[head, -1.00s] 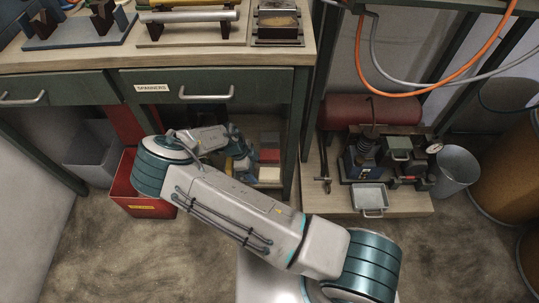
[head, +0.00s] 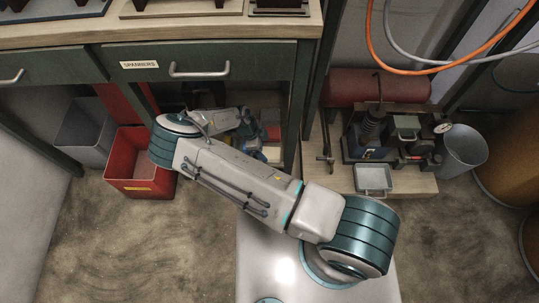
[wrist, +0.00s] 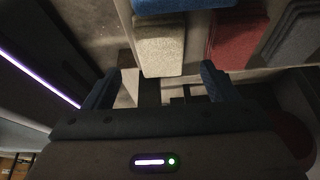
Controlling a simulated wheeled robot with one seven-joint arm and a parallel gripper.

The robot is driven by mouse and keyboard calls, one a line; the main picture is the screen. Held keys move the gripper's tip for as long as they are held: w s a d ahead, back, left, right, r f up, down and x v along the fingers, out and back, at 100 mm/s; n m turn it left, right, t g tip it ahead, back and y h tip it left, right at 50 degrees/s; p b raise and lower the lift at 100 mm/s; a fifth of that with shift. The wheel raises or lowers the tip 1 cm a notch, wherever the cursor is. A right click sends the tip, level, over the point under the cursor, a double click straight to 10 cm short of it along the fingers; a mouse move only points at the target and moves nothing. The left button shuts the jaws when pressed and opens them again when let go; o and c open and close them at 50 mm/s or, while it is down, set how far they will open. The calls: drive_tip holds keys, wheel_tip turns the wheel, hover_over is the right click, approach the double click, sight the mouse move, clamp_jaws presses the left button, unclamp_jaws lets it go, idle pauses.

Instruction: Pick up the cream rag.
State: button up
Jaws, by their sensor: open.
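The cream rag (wrist: 160,47) shows in the wrist view as a folded, speckled pale stack, upper centre. My gripper (wrist: 162,70) is open there, with one dark blue finger on each side below the rag. Nothing is held between the fingers. The rag lies ahead of the fingertips, roughly centred between them; I cannot tell the exact gap. In the head view my arm reaches into the shelf space under the bench, and I cannot make out the cream rag there.
Beside the cream rag are a red folded stack (wrist: 238,40), a grey one (wrist: 294,38) and a blue one (wrist: 172,5). A red bin (head: 139,170) stands left of my arm. A compressor (head: 375,135) on a low wooden board stands to the right.

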sight(269, 153)
drive_tip(key=b+x, duration=0.1)
drive_tip(key=x, duration=0.3)
drive_tip(key=shift+f, duration=0.25)
drive_tip(key=shift+f+b, duration=0.2)
drive_tip(key=shift+b, duration=0.35)
drive_tip(key=shift+c, duration=0.3)
drive_tip(key=c, duration=1)
